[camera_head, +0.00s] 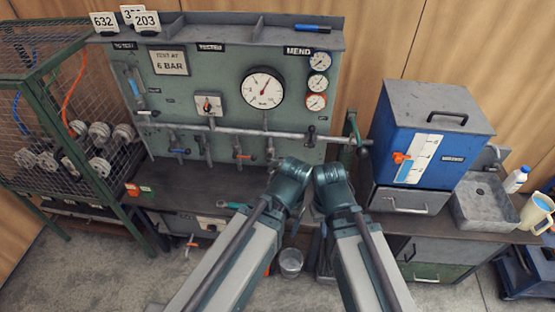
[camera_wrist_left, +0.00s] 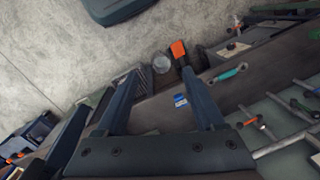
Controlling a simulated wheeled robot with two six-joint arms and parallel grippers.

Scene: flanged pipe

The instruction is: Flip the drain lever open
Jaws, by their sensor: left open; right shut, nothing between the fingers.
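A grey-green test panel (camera_head: 225,75) carries a horizontal pipe (camera_head: 225,130) with several small valve levers. One has a red-orange handle (camera_head: 242,156), another a blue handle (camera_head: 180,151). I cannot tell which lever is the drain lever. My left gripper (camera_wrist_left: 160,72) is open and empty in the left wrist view, its two dark fingers spread over the bench front. In the head view it is hidden by my left arm. My right gripper (camera_head: 322,208) is shut and empty, low in front of the bench and largely covered by my right arm. Neither gripper touches a lever.
A blue box (camera_head: 425,135) with an orange lever (camera_head: 400,157) stands on the right bench beside a grey sink (camera_head: 485,203). A wire cage (camera_head: 60,125) stands on the left. A bucket (camera_head: 291,262) sits on the floor below. A teal-handled tool (camera_wrist_left: 230,73) lies on the bench.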

